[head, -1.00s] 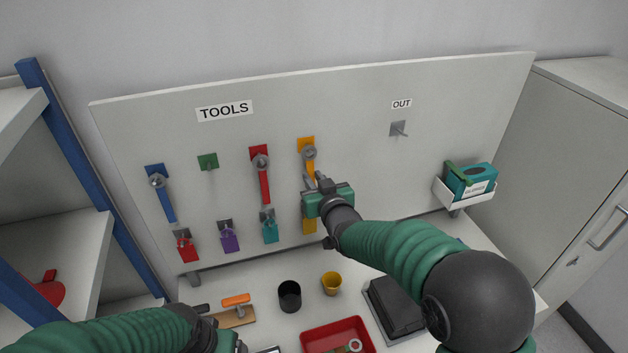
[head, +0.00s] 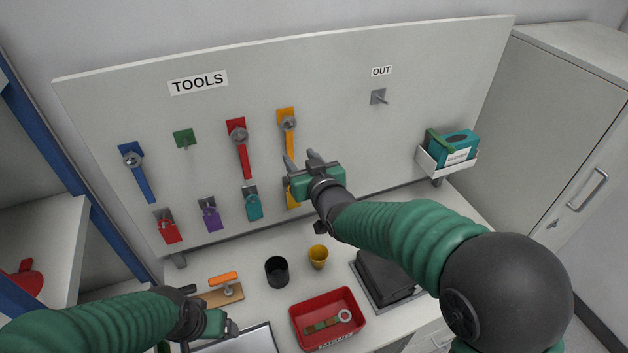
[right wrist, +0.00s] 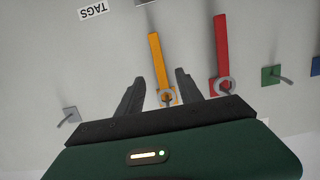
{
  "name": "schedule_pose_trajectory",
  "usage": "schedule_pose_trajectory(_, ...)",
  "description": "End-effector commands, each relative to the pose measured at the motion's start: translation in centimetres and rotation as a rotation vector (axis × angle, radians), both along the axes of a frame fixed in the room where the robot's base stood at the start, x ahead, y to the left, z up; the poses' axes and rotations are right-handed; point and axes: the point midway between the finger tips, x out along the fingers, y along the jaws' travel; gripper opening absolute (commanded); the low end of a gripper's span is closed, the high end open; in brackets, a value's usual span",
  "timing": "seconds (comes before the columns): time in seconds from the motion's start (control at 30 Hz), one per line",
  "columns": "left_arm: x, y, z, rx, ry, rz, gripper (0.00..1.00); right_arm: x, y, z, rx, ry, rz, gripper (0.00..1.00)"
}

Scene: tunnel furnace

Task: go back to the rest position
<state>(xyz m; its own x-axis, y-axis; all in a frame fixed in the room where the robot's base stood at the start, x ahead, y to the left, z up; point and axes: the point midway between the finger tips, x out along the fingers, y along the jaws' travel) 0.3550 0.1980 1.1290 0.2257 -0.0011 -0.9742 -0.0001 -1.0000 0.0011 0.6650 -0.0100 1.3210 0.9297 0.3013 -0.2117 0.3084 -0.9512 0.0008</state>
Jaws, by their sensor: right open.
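My right gripper (head: 301,160) is open in front of the tool board (head: 340,100), just right of the orange-yellow wrench (head: 290,140). That wrench hangs by its ring on a peg; its lower end is hidden behind the gripper. In the right wrist view my fingers (right wrist: 160,88) are apart with nothing held, and the hanging wrench (right wrist: 157,62) shows beyond the gap. My left gripper (head: 224,325) is low over the table at the left front; its finger opening is not clear.
Red (head: 241,155) and blue (head: 141,180) wrenches hang on the board. Below stand a black cup (head: 277,271), a yellow cup (head: 318,257), a red tray (head: 298,328) with a wrench inside, and a dark box (head: 383,276) beneath my right arm. A shelf (head: 50,230) stands left.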

Motion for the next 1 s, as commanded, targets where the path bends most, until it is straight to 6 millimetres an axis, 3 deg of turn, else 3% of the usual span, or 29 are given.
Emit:
schedule_pose_trajectory(0.03, 0.0, 0.0, -1.3, 0.000, 0.000, 0.000, 0.80, -1.5, -0.5, -0.2, 0.001, -0.004, 0.000, 0.43)
schedule_pose_trajectory(0.33, 0.0, 0.0, -3.6, 0.000, 0.000, 0.000, 0.80, -9.0, -3.0, 1.7, 0.001, -0.004, -0.002, 0.43)
schedule_pose_trajectory(0.5, 0.0, 0.0, -3.9, 0.000, 0.000, 0.000, 0.80, -10.9, -3.6, 2.3, -0.001, 0.000, 0.000, 0.43)
schedule_pose_trajectory(0.73, 0.0, 0.0, -4.0, 0.000, 0.000, 0.000, 0.80, -11.3, -4.0, 1.6, -0.007, 0.020, -0.006, 0.43)
schedule_pose_trajectory(0.77, 0.0, 0.0, -4.1, 0.000, 0.000, 0.000, 0.80, -11.3, -4.3, 0.9, -0.012, 0.039, -0.013, 0.43)
schedule_pose_trajectory(0.87, 0.0, 0.0, -4.9, 0.000, 0.000, 0.000, 0.80, -12.2, -6.7, -4.0, -0.050, 0.171, -0.058, 0.43)
schedule_pose_trajectory(1.0, 0.0, 0.0, -6.3, 0.000, 0.000, 0.000, 0.80, -16.5, -11.9, -14.4, -0.122, 0.497, -0.154, 0.43)
